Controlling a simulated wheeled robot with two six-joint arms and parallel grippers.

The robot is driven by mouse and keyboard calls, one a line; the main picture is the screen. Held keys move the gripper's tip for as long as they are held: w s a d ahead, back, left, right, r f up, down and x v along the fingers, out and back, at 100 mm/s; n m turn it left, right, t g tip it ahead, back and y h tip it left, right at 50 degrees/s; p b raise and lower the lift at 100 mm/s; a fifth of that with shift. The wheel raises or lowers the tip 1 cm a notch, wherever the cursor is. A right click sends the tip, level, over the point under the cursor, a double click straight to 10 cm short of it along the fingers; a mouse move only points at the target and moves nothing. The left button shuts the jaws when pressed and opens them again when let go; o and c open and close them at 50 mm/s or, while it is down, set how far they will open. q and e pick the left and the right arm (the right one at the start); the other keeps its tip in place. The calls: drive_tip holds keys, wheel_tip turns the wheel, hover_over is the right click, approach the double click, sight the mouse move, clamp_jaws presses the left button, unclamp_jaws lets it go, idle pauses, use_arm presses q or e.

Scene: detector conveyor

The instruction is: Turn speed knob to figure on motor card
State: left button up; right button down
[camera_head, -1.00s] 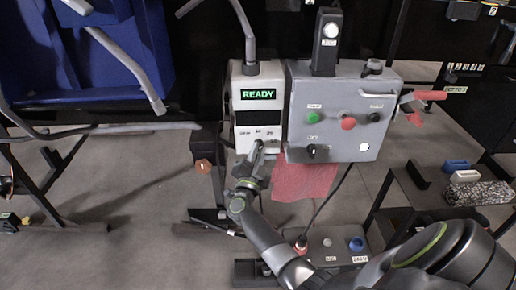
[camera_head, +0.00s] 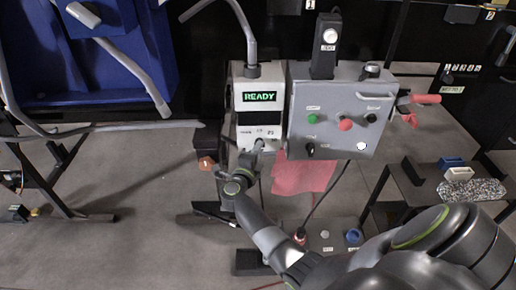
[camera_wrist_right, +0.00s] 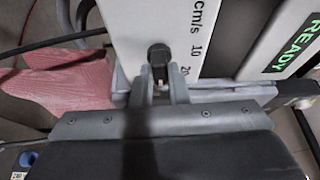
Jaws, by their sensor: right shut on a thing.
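The white control unit (camera_head: 246,87) shows green READY text in the head view; its edge also shows in the right wrist view (camera_wrist_right: 270,35). The black speed knob (camera_wrist_right: 159,52) is on its lower face, beside a printed scale with cm/s, 10 and 20. My right gripper (camera_wrist_right: 160,88) has its fingers on either side of the knob and is shut on it; it also shows in the head view (camera_head: 257,147), where it largely covers the knob. The knob's exact pointer setting is unclear. I cannot make out a readable motor card. My left gripper is not in view.
A grey control box (camera_head: 335,110) with green, red and black controls adjoins the unit's right side. A red handle (camera_head: 425,98) sticks out at right. A blue bin (camera_head: 100,70) stands at left. Floor at lower left is mostly clear.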

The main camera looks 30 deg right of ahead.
drive_tip(key=shift+f+m, duration=0.1)
drive_tip(key=shift+m, duration=0.2)
idle(0.4)
drive_tip(key=c, duration=1.4)
unclamp_jaws()
